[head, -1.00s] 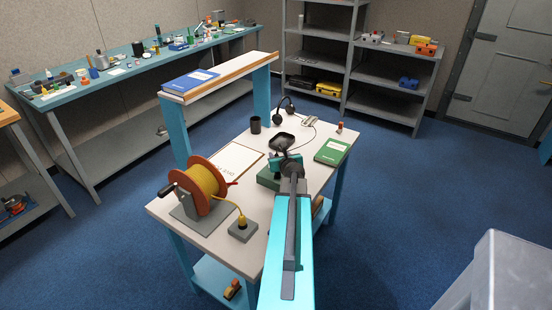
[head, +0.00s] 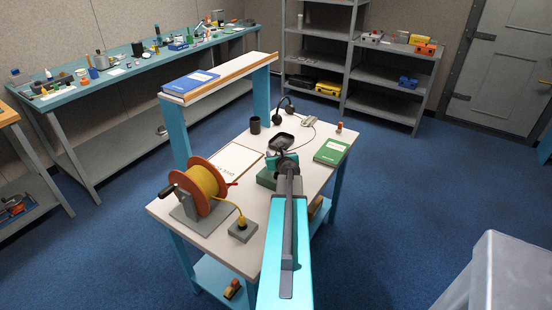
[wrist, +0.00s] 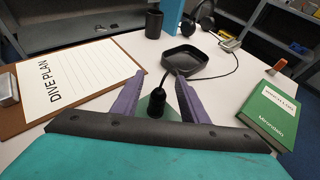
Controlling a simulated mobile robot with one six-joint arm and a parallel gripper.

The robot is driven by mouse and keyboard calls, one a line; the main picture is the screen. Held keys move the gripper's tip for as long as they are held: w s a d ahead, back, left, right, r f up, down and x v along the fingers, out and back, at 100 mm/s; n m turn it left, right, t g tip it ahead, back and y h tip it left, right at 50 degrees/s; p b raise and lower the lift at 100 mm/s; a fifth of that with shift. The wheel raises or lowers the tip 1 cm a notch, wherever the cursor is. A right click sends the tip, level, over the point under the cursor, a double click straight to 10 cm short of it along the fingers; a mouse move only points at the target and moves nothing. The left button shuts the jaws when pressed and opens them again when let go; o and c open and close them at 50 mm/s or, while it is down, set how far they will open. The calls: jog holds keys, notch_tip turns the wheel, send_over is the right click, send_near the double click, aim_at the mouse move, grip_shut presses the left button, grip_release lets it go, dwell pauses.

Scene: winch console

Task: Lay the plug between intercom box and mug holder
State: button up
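A black plug (wrist: 157,105) with a cord stands upright on a green block (wrist: 172,112), which also shows in the head view (head: 266,179). My gripper (wrist: 160,76) has its two purple fingers on either side of the plug, with gaps showing on both sides, so it is open. A black square dish (wrist: 184,61), perhaps the mug holder, lies just beyond; the dark mug (wrist: 154,24) stands behind it to the left. A small grey box (wrist: 229,42), perhaps the intercom box, stands at the back right. In the head view, my gripper hides the plug.
A dive plan clipboard (wrist: 75,77) lies left and a green book (wrist: 270,115) right. A headset (head: 284,106) lies at the back. An orange reel (head: 197,188) with yellow cable stands front left, beside a grey block (head: 243,231). Bare tabletop shows between dish and book.

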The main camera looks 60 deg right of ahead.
jog(key=shift+x, duration=1.2)
grip_shut()
jog(key=shift+a+r+p, duration=0.1)
jog(key=shift+r+p, duration=0.1)
jog(key=shift+p, duration=0.2)
